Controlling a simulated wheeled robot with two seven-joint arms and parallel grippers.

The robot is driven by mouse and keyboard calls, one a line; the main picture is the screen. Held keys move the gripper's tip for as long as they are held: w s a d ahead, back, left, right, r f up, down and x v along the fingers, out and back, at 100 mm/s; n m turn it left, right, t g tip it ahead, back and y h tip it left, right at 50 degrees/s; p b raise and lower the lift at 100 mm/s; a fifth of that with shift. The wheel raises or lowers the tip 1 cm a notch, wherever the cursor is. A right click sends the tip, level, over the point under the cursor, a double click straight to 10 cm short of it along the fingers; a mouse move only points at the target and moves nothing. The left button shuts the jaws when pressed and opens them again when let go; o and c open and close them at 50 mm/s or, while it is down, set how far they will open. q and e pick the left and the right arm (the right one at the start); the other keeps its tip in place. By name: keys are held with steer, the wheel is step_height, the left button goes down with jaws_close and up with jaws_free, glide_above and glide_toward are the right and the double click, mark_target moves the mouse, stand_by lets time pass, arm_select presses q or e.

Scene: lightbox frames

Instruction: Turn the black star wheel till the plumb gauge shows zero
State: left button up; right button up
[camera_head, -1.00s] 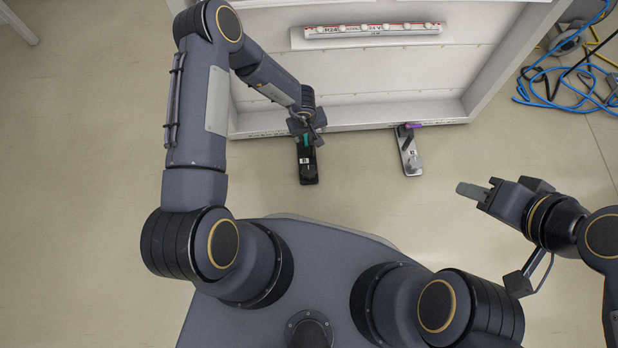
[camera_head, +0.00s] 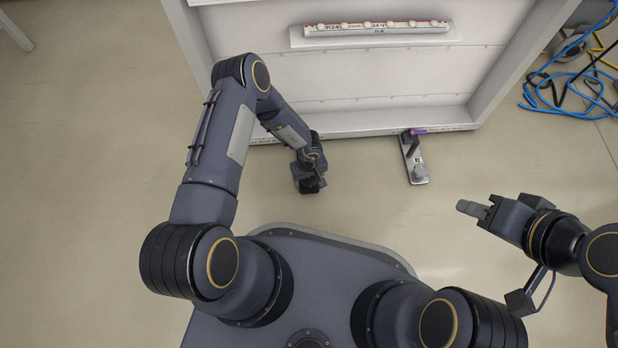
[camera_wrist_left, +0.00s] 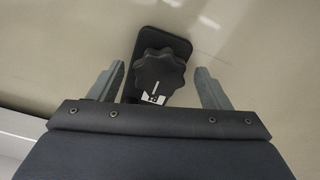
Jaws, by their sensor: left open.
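The black star wheel (camera_wrist_left: 158,72) shows in the left wrist view on a dark base plate (camera_wrist_left: 205,25). It has a lobed rim and a white line on top; a black-and-white label shows partly below it. My left gripper (camera_wrist_left: 161,68) is open, its two grey fingers on either side of the wheel with gaps visible. I cannot tell its height over the wheel. In the head view my left gripper (camera_head: 311,184) covers the wheel and most of its base. My right gripper (camera_head: 472,208) is off to the right, away from everything. I cannot make out the plumb gauge.
A silver fixture (camera_head: 414,165) with a purple-tipped lever stands on the floor to the right. A white cabinet frame (camera_head: 390,122) with a labelled strip (camera_head: 375,30) lies beyond. Blue cables (camera_head: 570,100) lie at far right. The floor between the grippers is otherwise clear.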

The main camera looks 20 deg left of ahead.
arm_select(q)
steer(key=c, duration=1)
steer(key=shift+r+n, duration=0.1)
steer(key=shift+n, duration=0.3)
